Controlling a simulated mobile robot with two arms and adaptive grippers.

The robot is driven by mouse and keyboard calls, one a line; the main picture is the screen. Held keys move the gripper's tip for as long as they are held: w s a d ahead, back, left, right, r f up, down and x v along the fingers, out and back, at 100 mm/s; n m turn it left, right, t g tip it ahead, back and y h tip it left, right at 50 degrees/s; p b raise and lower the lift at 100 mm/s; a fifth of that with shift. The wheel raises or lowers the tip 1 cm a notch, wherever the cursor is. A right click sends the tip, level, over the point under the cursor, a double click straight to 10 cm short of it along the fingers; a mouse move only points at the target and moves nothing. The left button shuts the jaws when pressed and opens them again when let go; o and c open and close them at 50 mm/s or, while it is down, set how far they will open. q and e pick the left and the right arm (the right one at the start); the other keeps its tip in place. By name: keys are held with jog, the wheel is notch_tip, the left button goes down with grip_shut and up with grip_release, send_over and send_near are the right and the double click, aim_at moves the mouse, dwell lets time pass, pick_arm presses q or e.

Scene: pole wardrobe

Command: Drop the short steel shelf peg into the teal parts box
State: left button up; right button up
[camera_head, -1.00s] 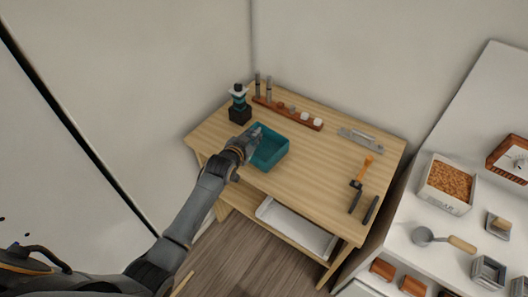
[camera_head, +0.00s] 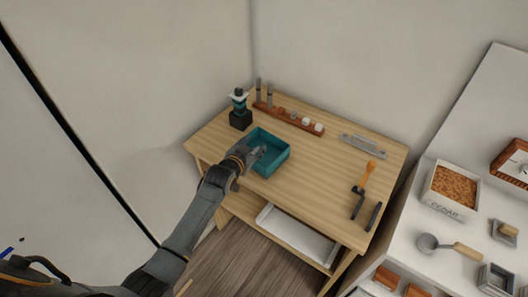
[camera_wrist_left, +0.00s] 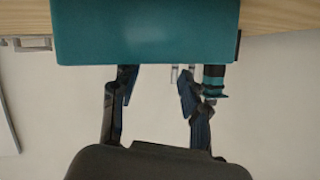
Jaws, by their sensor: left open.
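The teal parts box (camera_head: 280,160) sits on the wooden workbench toward its left side. My left gripper (camera_head: 259,151) is open at the box's left side in the head view, with its tips overlapping the box opening. In the left wrist view my left gripper (camera_wrist_left: 157,82) shows two spread fingers with nothing between them. The teal box (camera_wrist_left: 145,30) fills the top of that view beside the fingertips. I cannot make out the short steel shelf peg; the box's inside is partly hidden by the gripper. My right gripper is not in view.
A black-and-teal tool (camera_head: 239,108) stands behind the box at the left. A reddish rack (camera_head: 290,117) with two upright steel rods and small parts runs along the back. A metal plate (camera_head: 364,145) and an orange-handled tool (camera_head: 366,178) lie at right. The middle of the workbench (camera_head: 310,175) is clear.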

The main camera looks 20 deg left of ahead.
pick_arm(q)
jog(key=v, duration=1.1)
jog(key=shift+s, duration=0.35)
jog(key=s+f+n+g, duration=0.1)
jog(key=s+f+g, duration=0.1)
jog(key=s+f, duration=0.65)
jog(key=s+a+f+g+y, duration=0.1)
jog(key=s+f+g, duration=0.15)
jog(key=f, duration=1.05)
jog(key=s+f+n+g, duration=0.1)
jog(key=s+f+g, duration=0.1)
jog(key=s+f, duration=0.65)
jog(key=s+f+g, duration=0.2)
jog(key=s+f, duration=0.3)
jog(key=s, duration=0.4)
jog(key=s+f+g, duration=0.2)
jog(key=s+f, duration=0.4)
jog(key=s, duration=0.3)
jog(key=s+a+f+g, duration=0.1)
jog(key=s+f+g, duration=0.1)
jog(key=s+f, duration=0.4)
jog(key=s, duration=0.3)
jog(key=shift+s+y, duration=0.25)
jog(key=shift+y, duration=0.05)
